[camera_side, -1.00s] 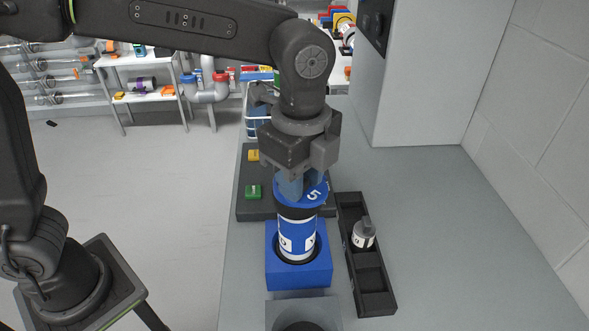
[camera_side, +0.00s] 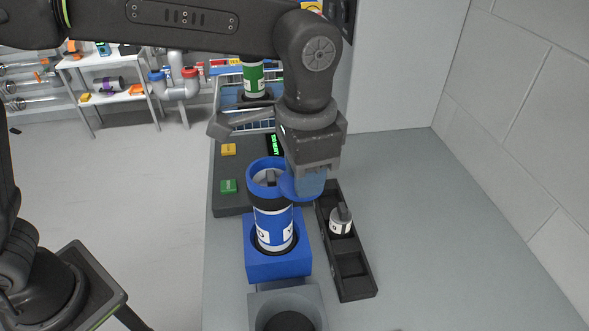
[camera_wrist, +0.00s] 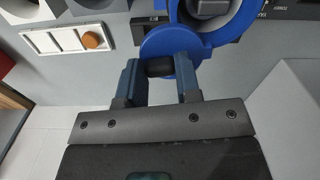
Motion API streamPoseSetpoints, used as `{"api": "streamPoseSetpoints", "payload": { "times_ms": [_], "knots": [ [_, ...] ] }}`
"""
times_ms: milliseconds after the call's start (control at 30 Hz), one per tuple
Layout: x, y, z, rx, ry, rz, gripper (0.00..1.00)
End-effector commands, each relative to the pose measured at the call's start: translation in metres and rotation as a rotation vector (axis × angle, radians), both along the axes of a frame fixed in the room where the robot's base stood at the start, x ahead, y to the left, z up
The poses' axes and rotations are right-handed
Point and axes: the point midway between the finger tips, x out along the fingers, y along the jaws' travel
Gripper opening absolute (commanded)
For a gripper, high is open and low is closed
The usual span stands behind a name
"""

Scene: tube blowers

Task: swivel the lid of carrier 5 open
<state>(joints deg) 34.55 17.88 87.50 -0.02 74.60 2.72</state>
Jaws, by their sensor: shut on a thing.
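Carrier 5 (camera_side: 273,228) is a blue cylinder with a white label, upright in a blue block (camera_side: 277,265). Its blue lid (camera_side: 288,190) is swung off the mouth to the right, and the open rim (camera_side: 264,164) shows something grey inside. My gripper (camera_side: 310,184) is at the lid, right of the carrier's top. In the wrist view, my gripper's fingers (camera_wrist: 160,72) are shut on a black knob (camera_wrist: 160,66) on the lid (camera_wrist: 165,42). The carrier's open blue ring (camera_wrist: 237,22) is just beyond. The lid's number is hidden.
A black tray (camera_side: 357,286) with a small white-labelled container (camera_side: 340,222) stands to the right. A grey holder (camera_side: 258,304) stands in front. A dark panel with yellow (camera_side: 228,149) and green (camera_side: 228,186) buttons lies behind left. A green carrier (camera_side: 253,80) is further back. The right of the bench is clear.

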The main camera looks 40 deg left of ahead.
Motion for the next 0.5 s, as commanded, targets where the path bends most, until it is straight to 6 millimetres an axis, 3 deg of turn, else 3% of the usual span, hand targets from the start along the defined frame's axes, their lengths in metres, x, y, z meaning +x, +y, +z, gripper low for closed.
{"api": "streamPoseSetpoints", "payload": {
  "times_ms": [500],
  "knots": [
    [0.019, -0.008, -0.001, 0.002, 0.001, 0.436, 0.07]
  ]
}}
